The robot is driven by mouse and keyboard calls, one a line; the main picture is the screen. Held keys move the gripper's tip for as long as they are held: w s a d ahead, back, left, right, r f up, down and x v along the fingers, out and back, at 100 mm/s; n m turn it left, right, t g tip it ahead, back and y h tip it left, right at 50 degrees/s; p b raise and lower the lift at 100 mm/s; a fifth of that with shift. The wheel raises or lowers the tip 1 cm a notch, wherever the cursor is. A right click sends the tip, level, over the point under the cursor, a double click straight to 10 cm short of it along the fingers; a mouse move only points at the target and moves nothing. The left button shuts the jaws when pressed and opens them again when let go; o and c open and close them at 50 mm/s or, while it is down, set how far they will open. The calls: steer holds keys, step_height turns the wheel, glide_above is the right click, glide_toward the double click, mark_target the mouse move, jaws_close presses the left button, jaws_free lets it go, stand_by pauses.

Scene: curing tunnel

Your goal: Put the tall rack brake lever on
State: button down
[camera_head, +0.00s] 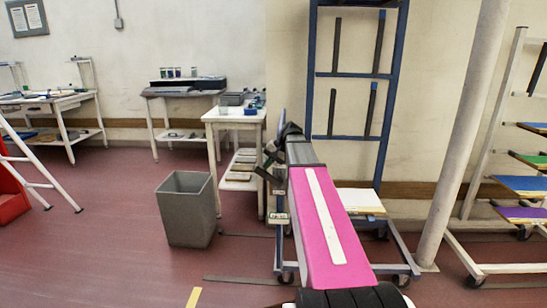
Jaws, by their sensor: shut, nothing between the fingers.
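The tall rack (394,90) is a blue frame on castors, standing against the wall at centre right. My pink arm with its white strip reaches forward across its lower left part. My gripper (267,164) shows only in part as small dark pieces at the far end of my arm, at the rack's left side. It is shut and holds nothing. Contact with the rack cannot be told. The brake lever cannot be made out; my arm hides much of the rack's base. A front-right castor (405,281) shows beside my arm.
A grey bin (187,209) and a white table (212,116) stand left of my arm. A leaning pale post (466,130) and a rack with coloured shelves (522,186) stand at right.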

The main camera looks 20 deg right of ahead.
mark_target(260, 168)
steer(key=shift+w+a+f, duration=0.15)
steer(key=shift+a+f, duration=0.25)
steer(key=shift+f, duration=0.2)
steer(key=shift+a, duration=0.15)
steer(key=a+f+h, duration=0.1)
steer(key=w+a+f+g+h, duration=0.1)
steer(key=h, duration=0.1)
steer(key=shift+w+a+f+g+h, duration=0.15)
steer(key=shift+a+f+g+h, duration=0.3)
steer(key=shift+f+h, duration=0.35)
step_height(260, 168, down, 8)
steer(key=a+h, duration=0.1)
steer(key=h, duration=0.2)
steer(key=shift+w+r+g, duration=0.15)
steer(key=shift+g, duration=0.3)
